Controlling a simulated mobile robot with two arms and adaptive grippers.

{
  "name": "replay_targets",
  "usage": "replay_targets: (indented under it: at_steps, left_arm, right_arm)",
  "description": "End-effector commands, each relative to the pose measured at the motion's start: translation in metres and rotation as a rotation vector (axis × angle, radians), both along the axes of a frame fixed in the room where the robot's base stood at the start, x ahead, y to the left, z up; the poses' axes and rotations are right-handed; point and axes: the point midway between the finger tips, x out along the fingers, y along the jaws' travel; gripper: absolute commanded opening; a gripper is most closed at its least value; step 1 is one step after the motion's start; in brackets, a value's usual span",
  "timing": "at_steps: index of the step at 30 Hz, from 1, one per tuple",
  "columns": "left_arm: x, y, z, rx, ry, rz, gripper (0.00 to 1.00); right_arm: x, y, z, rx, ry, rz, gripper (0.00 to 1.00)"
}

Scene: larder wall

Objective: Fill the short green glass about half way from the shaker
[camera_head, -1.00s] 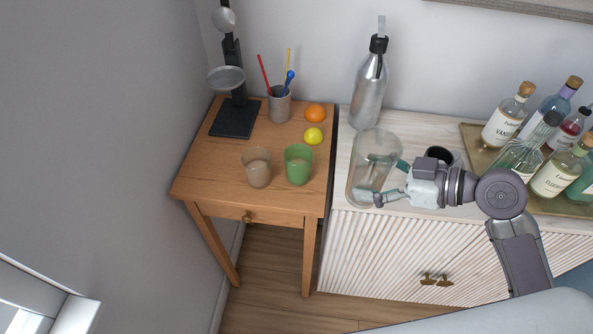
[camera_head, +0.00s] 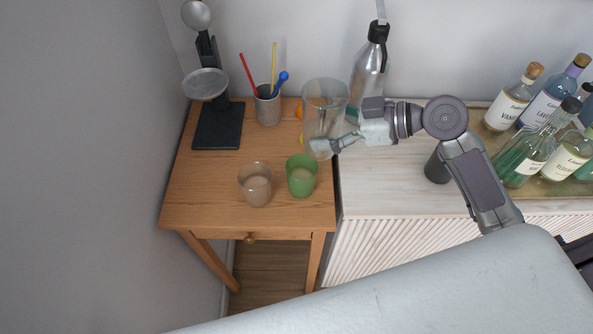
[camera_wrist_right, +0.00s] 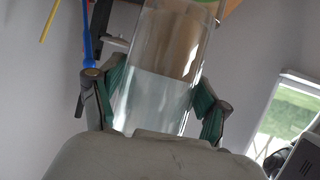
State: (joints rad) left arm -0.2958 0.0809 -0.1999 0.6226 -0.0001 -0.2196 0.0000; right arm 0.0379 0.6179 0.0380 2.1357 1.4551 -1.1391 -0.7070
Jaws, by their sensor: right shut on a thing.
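The short green glass (camera_head: 301,177) stands upright on the small wooden table, just right of a similar clear brownish glass (camera_head: 256,187). My right gripper (camera_head: 334,143) is shut on the clear shaker (camera_head: 325,104), holding it up behind and to the right of the green glass. In the right wrist view the shaker (camera_wrist_right: 165,70) sits between both fingers (camera_wrist_right: 156,98) and holds a pale, clear liquid. A bit of green shows past its far end. The shaker is apart from the green glass in the head view. My left gripper is out of view.
A black stand with round pans (camera_head: 206,85) and a cup of coloured sticks (camera_head: 267,105) stand at the table's back. A steel bottle (camera_head: 366,78) and a dark cup (camera_head: 438,166) are on the white cabinet (camera_head: 375,190). Bottles crowd a tray at right.

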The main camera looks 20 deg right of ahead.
Motion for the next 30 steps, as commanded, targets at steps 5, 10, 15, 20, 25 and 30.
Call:
replay_targets:
  at_steps: [5, 10, 15, 20, 25, 30]
  left_arm:
    - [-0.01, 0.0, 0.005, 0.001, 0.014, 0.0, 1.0]
    - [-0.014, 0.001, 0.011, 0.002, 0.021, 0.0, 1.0]
    - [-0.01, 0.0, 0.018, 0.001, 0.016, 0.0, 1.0]
    - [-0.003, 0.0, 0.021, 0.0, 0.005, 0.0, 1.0]
    - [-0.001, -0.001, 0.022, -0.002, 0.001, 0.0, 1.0]
    - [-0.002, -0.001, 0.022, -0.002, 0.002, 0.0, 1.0]
  right_arm:
    - [0.025, 0.005, 0.016, -0.001, -0.005, 0.041, 0.06]
    - [0.059, 0.006, 0.036, -0.007, -0.005, 0.084, 0.06]
    - [0.098, -0.002, 0.061, -0.009, -0.002, 0.104, 0.06]
    - [0.118, -0.01, 0.075, -0.008, 0.001, 0.103, 0.06]
    - [0.126, -0.014, 0.081, -0.007, 0.002, 0.099, 0.06]
    - [0.126, -0.014, 0.081, -0.006, 0.003, 0.099, 0.06]
